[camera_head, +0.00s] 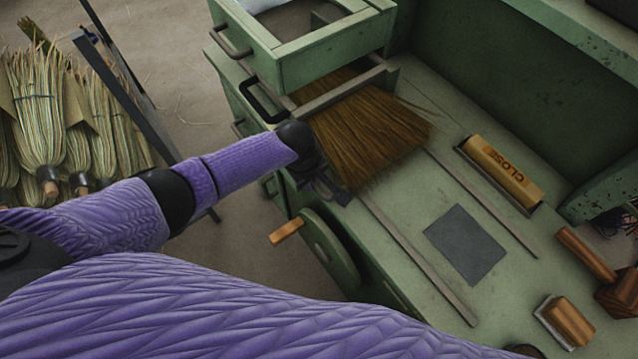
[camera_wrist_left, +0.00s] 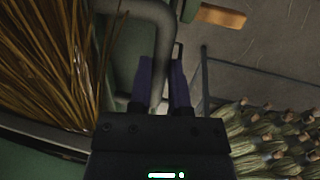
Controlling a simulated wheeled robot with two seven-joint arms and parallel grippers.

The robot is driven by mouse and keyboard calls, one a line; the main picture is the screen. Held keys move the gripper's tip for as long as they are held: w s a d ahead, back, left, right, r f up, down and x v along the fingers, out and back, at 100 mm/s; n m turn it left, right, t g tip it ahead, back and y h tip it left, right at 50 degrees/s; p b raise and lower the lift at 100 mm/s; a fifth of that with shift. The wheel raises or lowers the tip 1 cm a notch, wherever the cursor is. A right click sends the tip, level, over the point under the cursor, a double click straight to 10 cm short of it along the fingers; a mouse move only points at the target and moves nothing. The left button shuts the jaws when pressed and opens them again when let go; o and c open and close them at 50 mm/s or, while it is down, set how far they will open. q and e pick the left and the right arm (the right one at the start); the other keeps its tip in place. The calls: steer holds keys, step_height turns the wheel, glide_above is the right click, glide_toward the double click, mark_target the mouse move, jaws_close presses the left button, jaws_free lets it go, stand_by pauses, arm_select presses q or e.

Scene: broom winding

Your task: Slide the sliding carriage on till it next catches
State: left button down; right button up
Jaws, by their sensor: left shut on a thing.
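The sliding carriage (camera_head: 345,90) is a pale metal bar across the two rails at the back of the green bench. A fan of brown broom bristles (camera_head: 375,130) spreads from it toward the front right. My left gripper (camera_head: 328,188) is low beside the bristles' left edge, at the bench's left side. In the left wrist view its fingers (camera_wrist_left: 164,85) are shut around a grey bent tube handle (camera_wrist_left: 150,15), with bristles (camera_wrist_left: 45,55) close on the left. My forearm hides part of this handle in the head view. My right gripper is out of view.
Two rails (camera_head: 415,243) run forward along the bench, clear ahead of the bristles. A dark plate (camera_head: 465,244) lies between them. A wooden-handled crank wheel (camera_head: 287,231) is on the bench's left side.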

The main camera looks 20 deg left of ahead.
arm_select(q)
steer(key=shift+w+a, duration=0.6)
steer(key=shift+a, duration=0.1)
steer(key=shift+s+d, duration=0.1)
steer(key=shift+d, duration=0.05)
steer(key=c, duration=0.6)
jaws_free()
steer(key=shift+r+p, duration=0.35)
steer(key=shift+r, duration=0.05)
steer(key=r+p, duration=0.1)
steer(key=r, duration=0.2)
steer(key=s+a+r+p, duration=0.1)
steer(key=r+p, duration=0.1)
steer(key=r, duration=0.1)
steer(key=r+p, duration=0.1)
steer(key=r, duration=0.2)
steer(key=shift+s+a, duration=0.15)
steer(key=shift+s, duration=0.1)
